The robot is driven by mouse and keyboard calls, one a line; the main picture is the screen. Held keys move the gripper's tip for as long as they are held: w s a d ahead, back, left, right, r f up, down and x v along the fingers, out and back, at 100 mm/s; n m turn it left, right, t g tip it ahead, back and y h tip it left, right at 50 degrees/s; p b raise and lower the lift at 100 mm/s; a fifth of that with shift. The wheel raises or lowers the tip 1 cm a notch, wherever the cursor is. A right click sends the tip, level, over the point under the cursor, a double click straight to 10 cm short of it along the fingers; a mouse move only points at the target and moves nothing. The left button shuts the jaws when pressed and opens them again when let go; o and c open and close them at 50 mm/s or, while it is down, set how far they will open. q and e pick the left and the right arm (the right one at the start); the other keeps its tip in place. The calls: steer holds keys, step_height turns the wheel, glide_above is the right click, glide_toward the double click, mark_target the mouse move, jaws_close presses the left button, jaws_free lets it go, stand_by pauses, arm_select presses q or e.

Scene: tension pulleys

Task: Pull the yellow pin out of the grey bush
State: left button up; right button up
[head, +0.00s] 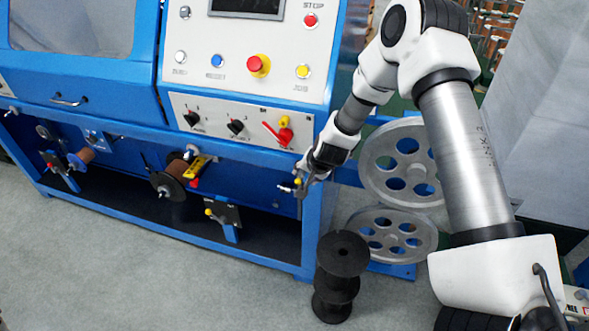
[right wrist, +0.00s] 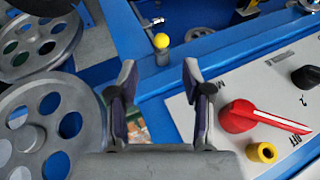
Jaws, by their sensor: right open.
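The yellow pin (right wrist: 161,41) shows in the right wrist view as a round yellow head on top of a short grey bush (right wrist: 162,58) at the blue frame. My right gripper (right wrist: 159,77) is open and empty. The pin and bush appear beyond its fingertips, between the two fingers in the picture and apart from them. In the head view my right gripper (head: 303,187) is at the machine's front right corner. A small yellow spot (head: 297,181) there is probably the pin; the bush is too small to make out. My left gripper is not in view.
The panel with a red switch (right wrist: 262,117) and a yellow cylinder (right wrist: 262,152) lies close to the right finger. Grey pulley wheels (head: 400,160) stand beside the arm. Black spools (head: 341,255) stand on the floor below. The floor at front left is clear.

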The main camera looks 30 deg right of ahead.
mark_target(298, 182)
steer(key=x, duration=0.2)
steer(key=b+x, duration=0.1)
steer(key=x, duration=0.3)
steer(key=shift+w+a+f, duration=0.25)
steer(key=shift+a+f, duration=0.05)
steer(key=shift+a, duration=0.05)
steer(key=shift+w+d+f, duration=0.1)
steer(key=shift+w+f, duration=0.05)
steer(key=shift+f, duration=0.1)
steer(key=shift+d+f, duration=0.1)
steer(key=shift+d, duration=0.15)
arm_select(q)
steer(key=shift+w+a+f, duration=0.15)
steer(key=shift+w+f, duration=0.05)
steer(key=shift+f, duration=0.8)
arm_select(e)
steer(key=shift+a, duration=0.1)
jaws_close()
